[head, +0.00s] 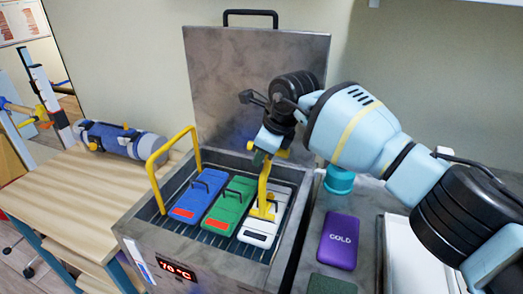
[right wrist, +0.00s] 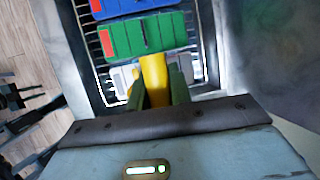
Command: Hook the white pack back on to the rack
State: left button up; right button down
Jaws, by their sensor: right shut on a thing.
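The white pack (head: 260,228) lies at the right end of a row in the open metal tank (head: 180,252), beside the green pack (head: 228,208) and blue pack (head: 195,200). My right gripper (head: 268,142) is above it, shut on a yellow tool (head: 263,186) with a crossbar and a stem reaching down to the pack. In the right wrist view, my gripper (right wrist: 157,88) has the yellow tool (right wrist: 154,72) between its fingers, partly hiding the white pack (right wrist: 122,80). Whether the stem has caught the pack's handle cannot be told. The dark wire rack (head: 222,243) is under the packs.
A yellow arched handle (head: 150,165) rises at the tank's left side. The raised lid (head: 235,80) stands behind. A purple "COLD" pack (head: 339,240), a teal container (head: 339,180) and a white tray (head: 403,258) are at right. A blue-grey roll (head: 118,140) lies on the wooden table (head: 85,200).

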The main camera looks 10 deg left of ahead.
pick_arm(q)
jog(key=shift+s+f, duration=0.1)
pick_arm(e)
jog(key=shift+f, duration=0.55)
dwell(0.5)
